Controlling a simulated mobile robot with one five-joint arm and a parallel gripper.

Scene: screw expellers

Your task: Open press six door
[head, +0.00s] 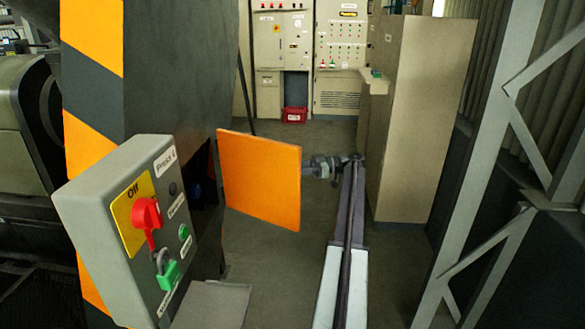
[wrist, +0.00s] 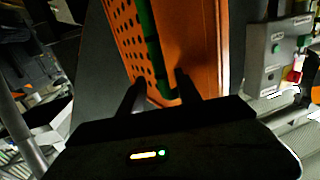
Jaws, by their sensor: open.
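The orange door (head: 260,180) stands swung out from the dark side of the press (head: 150,60), beside a dark opening (head: 205,175). My gripper (head: 310,168) is at the door's right edge, at the end of my arm; its fingertips are hard to make out there. In the wrist view my gripper (wrist: 160,78) is open, with two dark fingers pointing at an orange panel (wrist: 200,50), a green strip (wrist: 150,45) and a perforated orange panel (wrist: 122,35). The green strip lies between the fingers; I cannot tell whether they touch it.
A grey control box (head: 130,225) with a red switch and green padlock stands at front left. A beige cabinet (head: 420,120) is right of my arm, and a grey metal frame (head: 480,170) stands further right. Electrical cabinets (head: 340,55) and a red box (head: 294,115) are behind. Floor between is clear.

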